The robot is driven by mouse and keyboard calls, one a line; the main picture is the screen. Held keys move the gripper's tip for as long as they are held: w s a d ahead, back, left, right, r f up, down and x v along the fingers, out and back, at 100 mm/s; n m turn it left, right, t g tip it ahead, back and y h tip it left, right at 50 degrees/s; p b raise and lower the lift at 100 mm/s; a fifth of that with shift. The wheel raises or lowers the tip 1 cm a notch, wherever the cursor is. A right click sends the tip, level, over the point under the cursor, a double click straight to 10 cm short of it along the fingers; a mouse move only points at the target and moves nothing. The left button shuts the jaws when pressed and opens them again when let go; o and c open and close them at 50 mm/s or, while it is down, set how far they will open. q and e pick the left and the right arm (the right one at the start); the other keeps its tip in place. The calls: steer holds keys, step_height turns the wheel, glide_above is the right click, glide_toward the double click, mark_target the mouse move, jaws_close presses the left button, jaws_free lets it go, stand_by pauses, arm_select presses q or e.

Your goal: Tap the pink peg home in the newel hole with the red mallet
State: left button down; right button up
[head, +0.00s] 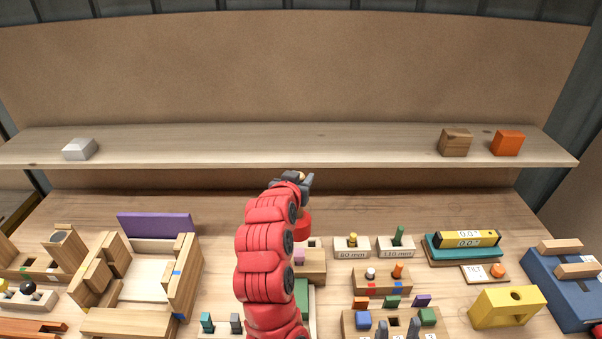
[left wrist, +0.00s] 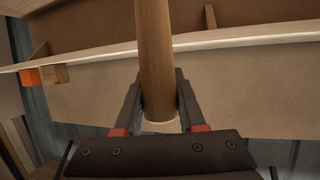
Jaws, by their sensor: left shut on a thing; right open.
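My left gripper (head: 303,180) is shut on the round wooden handle (left wrist: 157,60) of the red mallet, seen close in the left wrist view. In the head view the mallet's red head (head: 303,226) hangs beside my red arm, and the handle is mostly hidden. The pink peg (head: 299,256) stands in a wooden newel block (head: 315,266), just below the mallet head in the picture. My arm partly covers the block; I cannot tell the gap or how deep the peg sits. My right gripper (head: 398,332) shows only fingertips at the bottom edge, apart and empty.
Right of the newel block are marked gauge blocks (head: 352,247), a peg block (head: 382,283), a level on a teal block (head: 465,244) and a yellow block (head: 507,306). A wooden frame (head: 140,275) stands left. A shelf (head: 300,146) crosses behind my left gripper.

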arm_select(q)
steer(key=shift+d, duration=0.15)
step_height(320, 180, down, 3)
steer(key=b, duration=0.3)
